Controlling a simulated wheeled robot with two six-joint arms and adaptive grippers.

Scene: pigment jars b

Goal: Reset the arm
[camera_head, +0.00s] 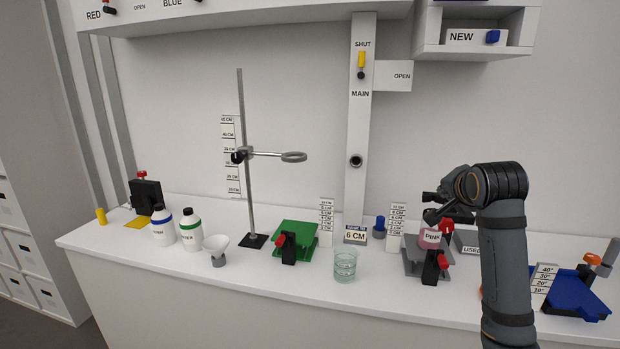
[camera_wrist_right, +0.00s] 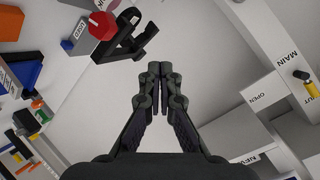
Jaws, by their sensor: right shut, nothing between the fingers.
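My right arm comes in from the lower right in the head view. Its gripper (camera_head: 428,206) hangs in front of the back wall, above or behind the jar labelled PINK (camera_head: 430,238); I cannot tell the exact gap. In the right wrist view the fingertips (camera_wrist_right: 160,70) are together with nothing between them. The PINK jar sits on a grey stand (camera_head: 412,256) with a black and red clamp (camera_head: 432,267) at its front. My left gripper is in neither view.
A beaker (camera_head: 345,266) of pale liquid, a green stand (camera_head: 296,237) and a tall rod with a ring (camera_head: 293,156) stand left of the arm. A blue tilted plate (camera_head: 578,292) is at the right. The NEW shelf (camera_head: 475,50) overhangs above. Bare counter lies along the front.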

